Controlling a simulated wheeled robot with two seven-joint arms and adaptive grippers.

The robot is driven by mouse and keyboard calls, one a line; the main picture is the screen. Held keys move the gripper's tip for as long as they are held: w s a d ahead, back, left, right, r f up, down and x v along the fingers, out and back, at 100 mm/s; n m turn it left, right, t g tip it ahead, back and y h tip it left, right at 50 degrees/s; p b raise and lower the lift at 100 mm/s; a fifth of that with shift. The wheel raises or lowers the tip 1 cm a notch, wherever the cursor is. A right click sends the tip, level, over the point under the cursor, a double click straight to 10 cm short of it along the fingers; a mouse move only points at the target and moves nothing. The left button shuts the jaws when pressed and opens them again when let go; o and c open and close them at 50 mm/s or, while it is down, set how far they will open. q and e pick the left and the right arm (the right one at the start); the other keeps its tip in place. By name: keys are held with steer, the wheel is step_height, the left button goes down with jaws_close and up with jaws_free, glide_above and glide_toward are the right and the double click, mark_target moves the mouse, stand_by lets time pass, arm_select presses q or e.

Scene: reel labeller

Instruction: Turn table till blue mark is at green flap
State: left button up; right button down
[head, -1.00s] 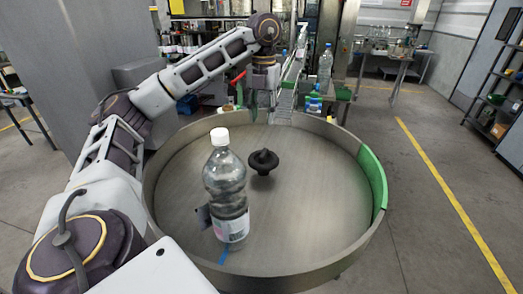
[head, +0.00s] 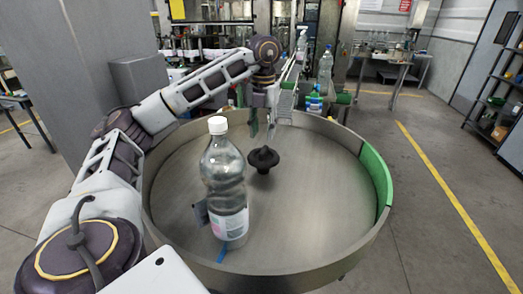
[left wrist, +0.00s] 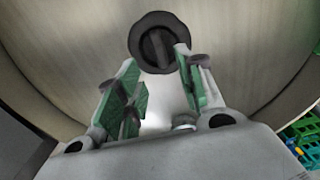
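The round metal turntable (head: 300,215) has a raised rim and a black central knob (head: 263,160). The green flap (head: 375,175) is on the rim at the right. The blue mark (head: 222,251) is at the near side, just below a clear bottle (head: 224,185) with a white cap, standing upright on the table. My left gripper (head: 262,128) hangs over the table's far part, behind the knob. In the left wrist view its green-padded fingers (left wrist: 158,90) are apart and empty, with the knob (left wrist: 157,45) beyond their tips. My right gripper is not in view.
A conveyor (head: 288,90) with bottles leads away behind the table. The table's right half is clear. Shelving (head: 500,100) stands at the far right.

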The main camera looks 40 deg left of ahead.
mark_target(263, 150)
arm_select(q)
steer(key=shift+f+p, duration=0.3)
steer(key=shift+f, duration=3.2)
steer(key=shift+c, duration=0.3)
jaws_close()
